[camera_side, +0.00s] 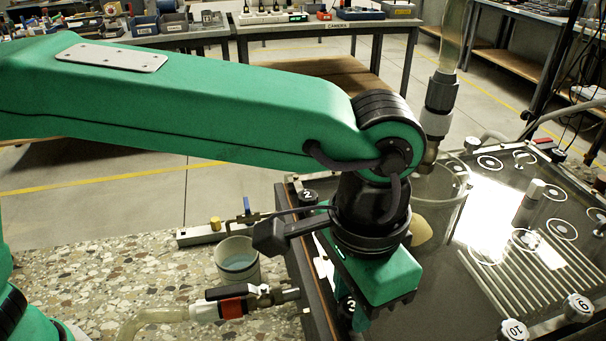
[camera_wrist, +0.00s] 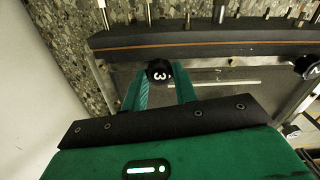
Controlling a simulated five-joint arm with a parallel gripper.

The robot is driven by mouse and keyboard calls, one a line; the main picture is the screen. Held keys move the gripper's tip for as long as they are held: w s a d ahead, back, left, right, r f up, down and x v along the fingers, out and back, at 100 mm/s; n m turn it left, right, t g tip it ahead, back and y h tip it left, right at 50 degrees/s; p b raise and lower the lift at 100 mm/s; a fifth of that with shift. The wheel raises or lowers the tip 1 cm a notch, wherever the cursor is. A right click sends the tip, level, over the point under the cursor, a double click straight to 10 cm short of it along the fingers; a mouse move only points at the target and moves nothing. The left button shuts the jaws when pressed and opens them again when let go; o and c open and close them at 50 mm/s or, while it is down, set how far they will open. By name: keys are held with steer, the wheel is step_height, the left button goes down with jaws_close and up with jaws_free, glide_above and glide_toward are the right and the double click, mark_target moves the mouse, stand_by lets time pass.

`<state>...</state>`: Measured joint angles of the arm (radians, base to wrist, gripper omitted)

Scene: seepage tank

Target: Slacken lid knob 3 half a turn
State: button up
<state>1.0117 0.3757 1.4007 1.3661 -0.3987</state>
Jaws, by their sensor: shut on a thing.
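Lid knob 3 is a black knob with a white number; in the side view the knob (camera_side: 347,308) sits at the near left edge of the tank lid, beside my gripper's fingers. In the wrist view knob 3 (camera_wrist: 159,72) sits between the two green fingertips, its number turned sideways. My gripper (camera_wrist: 160,79) points down at the lid edge and is shut on knob 3. In the side view my gripper (camera_side: 358,318) partly hides the knob. The tank lid (camera_side: 455,290) is a clear, reflective plate.
Black knob 2 (camera_side: 308,196) stands farther back on the same edge. White-topped knobs 9 (camera_side: 578,307) and 10 (camera_side: 513,330) stand at the right. A clear cylinder (camera_side: 457,190) and a hose fitting (camera_side: 438,105) rise behind my wrist.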

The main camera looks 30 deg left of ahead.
mark_target(353, 306)
steer(key=shift+n, duration=0.5)
steer(key=o, duration=1)
steer(key=shift+c, duration=0.2)
steer(key=shift+r, duration=3.95)
